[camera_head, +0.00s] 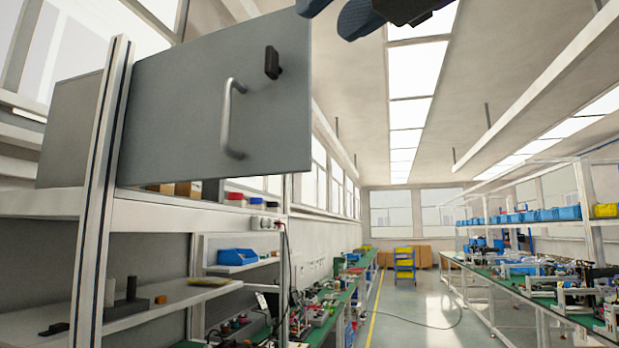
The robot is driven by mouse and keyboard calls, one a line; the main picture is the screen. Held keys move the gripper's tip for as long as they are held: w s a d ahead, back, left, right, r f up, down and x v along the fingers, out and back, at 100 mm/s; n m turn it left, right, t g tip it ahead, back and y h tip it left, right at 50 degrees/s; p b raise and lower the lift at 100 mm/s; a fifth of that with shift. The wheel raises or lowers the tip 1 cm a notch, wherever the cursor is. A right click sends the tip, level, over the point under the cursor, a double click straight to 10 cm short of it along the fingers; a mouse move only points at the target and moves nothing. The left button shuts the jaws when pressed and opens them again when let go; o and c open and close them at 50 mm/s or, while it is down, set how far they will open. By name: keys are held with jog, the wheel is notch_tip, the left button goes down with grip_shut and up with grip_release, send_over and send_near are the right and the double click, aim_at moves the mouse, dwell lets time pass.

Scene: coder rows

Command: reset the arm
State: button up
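Part of my arm's end, with my gripper (372,12), shows at the top edge as dark and blue-grey rounded shapes. Most of it is cut off by the frame, so I cannot tell the fingers' opening. Nothing held is visible. It hangs in the air, to the right of a grey cabinet door (180,120) in the picture.
The grey door stands out at the upper left, with a curved handle (228,118) and a dark latch (272,62). Below it are white shelves (150,216). A long green-topped bench (545,292) runs along the right. The aisle floor (400,325) is mostly clear, with a cable (432,326) across it.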

jog(key=w+d+f+n+g+h, duration=0.2)
jog(key=w+d+f+n+h, duration=0.15)
jog(key=d+f+n, duration=0.6)
jog(key=w+d+f+n+g+h, duration=0.2)
jog(key=w+d+f+n+h, duration=0.15)
jog(key=d+f, duration=0.6)
jog(key=s+d+f+n+g+h, duration=0.1)
jog(key=d+f+n+g+h, duration=0.1)
jog(key=d+f+n, duration=0.2)
jog(key=s+d+f+n+g+h, duration=0.1)
jog(key=d+f+n, duration=0.4)
jog(key=f+n, duration=0.6)
jog(key=shift+s+d+f+n+g+h, duration=0.2)
jog(key=shift+s+f+n+g+h, duration=0.6)
jog(key=shift+f, duration=2.85)
jog(key=shift+w+m+g+y, duration=0.2)
jog(key=shift+m+g+y, duration=0.1)
jog(key=shift+m+y, duration=0.15)
